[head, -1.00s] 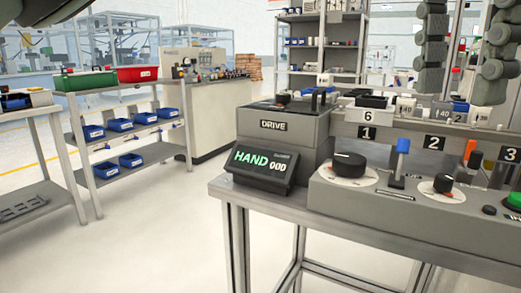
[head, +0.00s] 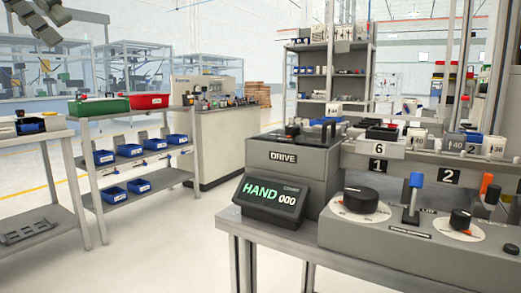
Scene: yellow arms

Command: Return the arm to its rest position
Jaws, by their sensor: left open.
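My left gripper (head: 46,48) shows at the top left corner of the head view, raised high in front of the far workshop. Its grey jointed fingers are apart, with nothing visible between them, and the top of it is cut off by the frame. It is well apart from the bench and shelves. My right gripper is not in view.
A shelf rack (head: 140,160) with blue bins stands left. The floor (head: 165,245) between them is clear.

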